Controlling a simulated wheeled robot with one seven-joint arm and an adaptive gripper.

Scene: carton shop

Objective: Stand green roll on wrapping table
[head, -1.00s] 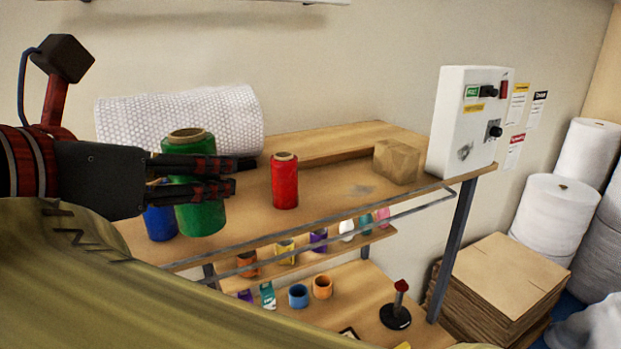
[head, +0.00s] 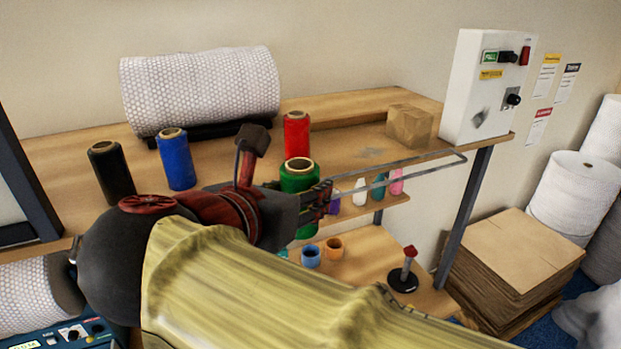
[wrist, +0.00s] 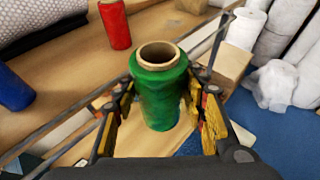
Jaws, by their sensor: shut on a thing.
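The green roll (head: 297,179) is upright in my gripper (head: 318,196), just off the front edge of the wrapping table (head: 350,143). In the wrist view the green roll (wrist: 159,88) stands between the two yellow-padded fingers of my gripper (wrist: 160,118), its cardboard core facing up. The wrapping table (wrist: 75,75) shows behind and left of it. My gripper is shut on the green roll. Part of the roll's lower side is hidden by the fingers in the head view.
A red roll (head: 297,135), a blue roll (head: 176,159) and a black roll (head: 109,173) stand on the tabletop. A bubble-wrap roll (head: 200,88) lies at the back. A brown parcel (head: 409,126) and white control box (head: 487,85) are right. A metal rail (head: 400,170) runs along the front edge.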

